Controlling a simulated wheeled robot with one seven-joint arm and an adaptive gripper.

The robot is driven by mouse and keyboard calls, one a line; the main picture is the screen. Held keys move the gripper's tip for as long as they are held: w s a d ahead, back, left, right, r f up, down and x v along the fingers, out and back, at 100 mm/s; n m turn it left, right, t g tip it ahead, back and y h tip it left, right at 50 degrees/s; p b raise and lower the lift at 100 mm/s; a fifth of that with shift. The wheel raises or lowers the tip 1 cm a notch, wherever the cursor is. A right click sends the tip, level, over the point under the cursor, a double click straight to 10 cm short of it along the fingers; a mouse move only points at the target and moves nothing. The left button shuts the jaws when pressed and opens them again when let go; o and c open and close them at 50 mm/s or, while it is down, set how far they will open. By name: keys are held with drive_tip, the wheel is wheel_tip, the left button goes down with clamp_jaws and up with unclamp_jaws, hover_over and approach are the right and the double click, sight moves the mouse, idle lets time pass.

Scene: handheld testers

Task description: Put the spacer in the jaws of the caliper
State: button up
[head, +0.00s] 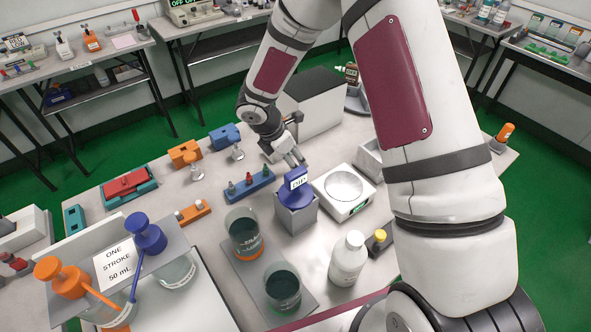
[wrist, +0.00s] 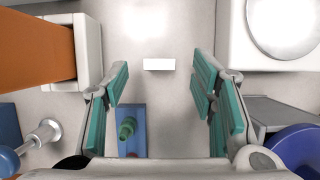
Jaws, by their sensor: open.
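My gripper (head: 293,161) is over the middle of the bench, pointing down. In the wrist view (wrist: 160,84) its green-padded fingers are wide apart with nothing between the pads. A small white block (wrist: 159,64), which may be the spacer, lies on the grey bench just beyond the fingertips, about centred between them. I cannot pick it out in the head view. No caliper can be made out for certain in either view.
A blue rack (head: 249,185) stands near my gripper, with a blue-topped grey holder (head: 297,208) and a white scale (head: 343,191) to its right. An orange body in a white holder (wrist: 88,45) is left in the wrist view. Beakers (head: 244,230) stand in front.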

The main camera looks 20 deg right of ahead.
drive_tip(key=shift+x, duration=1.3)
clamp_jaws()
drive_tip(key=shift+r, duration=0.15)
